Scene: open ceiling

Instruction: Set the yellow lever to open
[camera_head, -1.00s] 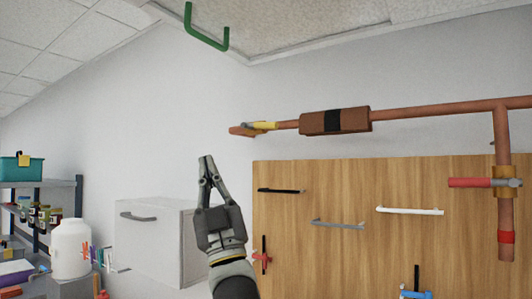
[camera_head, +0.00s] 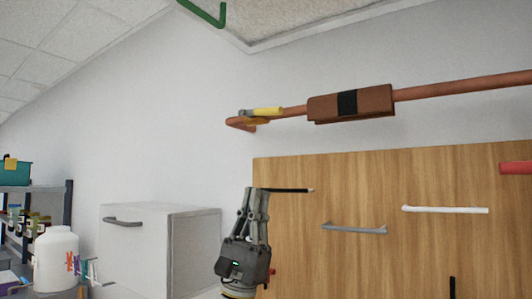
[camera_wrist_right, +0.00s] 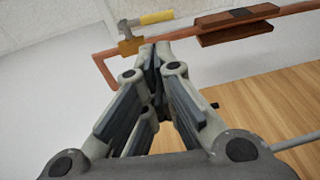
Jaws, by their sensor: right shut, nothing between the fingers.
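The yellow lever (camera_head: 266,111) sits on a valve near the left end of a copper pipe (camera_head: 460,87) on the wall. The lever lies roughly along the pipe. In the right wrist view the yellow lever (camera_wrist_right: 156,17) shows beyond the fingertips, at the top. My right gripper (camera_head: 257,190) is shut and empty, pointing up, below the lever and apart from it in the picture. Its fingertips also show in the right wrist view (camera_wrist_right: 152,50). My left gripper is not in view.
A brown block with a black band (camera_head: 347,103) is on the pipe right of the lever. A wooden panel (camera_head: 300,260) with black, grey and white handles is below. A red lever (camera_head: 515,168) is at the right edge. A grey cabinet (camera_head: 190,250) stands left of my gripper.

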